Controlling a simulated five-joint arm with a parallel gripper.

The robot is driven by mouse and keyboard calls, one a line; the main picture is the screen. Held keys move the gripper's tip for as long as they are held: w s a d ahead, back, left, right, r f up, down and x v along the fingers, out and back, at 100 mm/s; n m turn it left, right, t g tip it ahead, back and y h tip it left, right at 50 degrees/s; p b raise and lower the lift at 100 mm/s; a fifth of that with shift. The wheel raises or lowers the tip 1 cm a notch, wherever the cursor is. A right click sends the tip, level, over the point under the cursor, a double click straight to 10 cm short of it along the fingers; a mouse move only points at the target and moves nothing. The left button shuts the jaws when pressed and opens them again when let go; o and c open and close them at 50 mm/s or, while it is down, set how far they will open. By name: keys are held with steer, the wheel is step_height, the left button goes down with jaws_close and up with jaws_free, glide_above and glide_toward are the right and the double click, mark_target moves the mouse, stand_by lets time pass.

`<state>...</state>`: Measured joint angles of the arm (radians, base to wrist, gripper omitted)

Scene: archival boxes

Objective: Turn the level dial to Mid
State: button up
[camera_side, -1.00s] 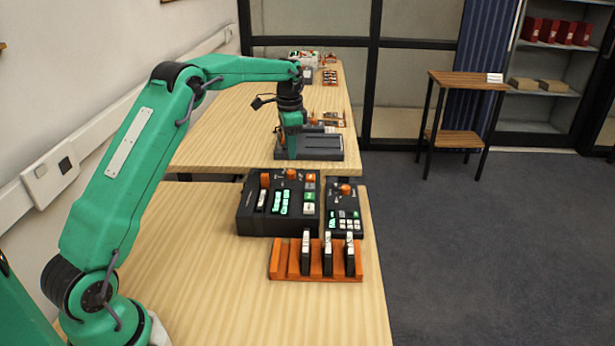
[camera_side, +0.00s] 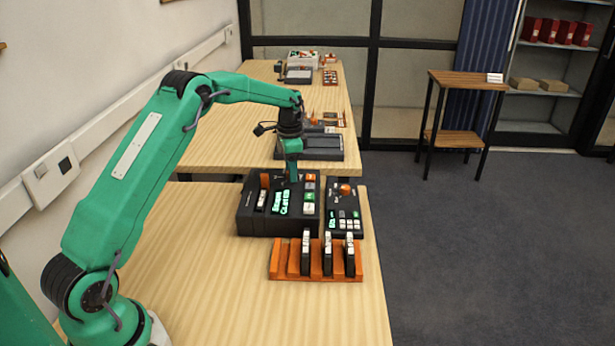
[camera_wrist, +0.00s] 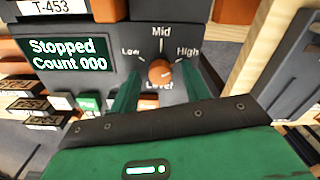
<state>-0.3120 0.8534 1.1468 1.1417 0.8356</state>
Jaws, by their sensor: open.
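The level dial (camera_wrist: 160,73) is a round orange knob on a dark control box (camera_side: 247,214). Low, Mid and High are printed around it in the wrist view, with Mid straight above and Level below. I cannot tell exactly which mark its pointer faces. My gripper (camera_wrist: 168,82) is open, with one green finger on each side of the dial; contact is not clear. In the side view my gripper (camera_side: 291,180) is down at the box top and hides the dial. The box's display (camera_wrist: 68,54) reads Stopped, Count 000.
A smaller dark panel (camera_side: 335,215) with another orange knob (camera_side: 345,190) stands just right of the box. An orange rack (camera_side: 290,272) holding upright dark cartridges stands in front. The near table (camera_side: 200,290) is clear on the left.

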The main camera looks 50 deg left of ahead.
steer(key=c, duration=1)
steer(key=shift+n, duration=0.5)
steer(key=n, duration=0.5)
steer(key=shift+r, duration=0.1)
steer(key=n, duration=0.5)
steer(key=shift+n, duration=0.4)
steer(key=o, duration=1)
